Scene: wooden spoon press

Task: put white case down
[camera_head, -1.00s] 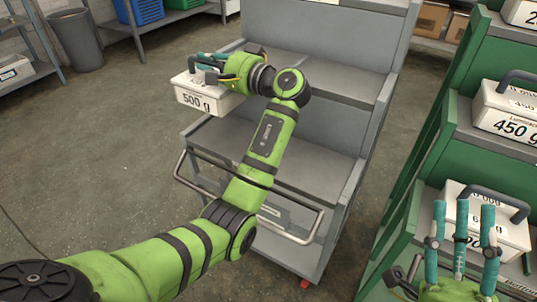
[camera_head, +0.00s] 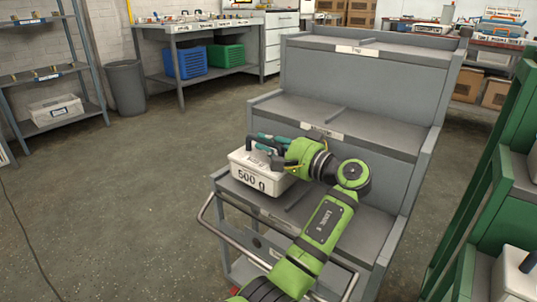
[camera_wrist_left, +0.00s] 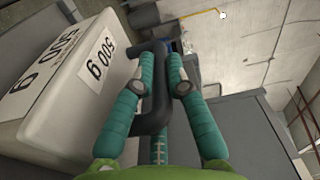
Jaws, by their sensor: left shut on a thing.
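The white case (camera_head: 258,178), labelled 500 g, is at the left end of the lower visible shelf of the grey stepped cart (camera_head: 340,215). My left gripper (camera_head: 278,150) is shut on its dark handle from the right. In the left wrist view the case (camera_wrist_left: 45,115) fills the left side, and the teal fingers of my left gripper (camera_wrist_left: 160,85) lie along the dark handle (camera_wrist_left: 154,120). The case looks about level. I cannot tell whether its underside touches the shelf. My right gripper is out of view.
The cart's middle shelf (camera_head: 300,112) and top shelf (camera_head: 375,45) look empty, with low dividers. A push bar (camera_head: 235,242) runs along the cart's front. A green rack (camera_head: 490,190) with white cases stands close on the right. Open floor (camera_head: 130,200) lies to the left.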

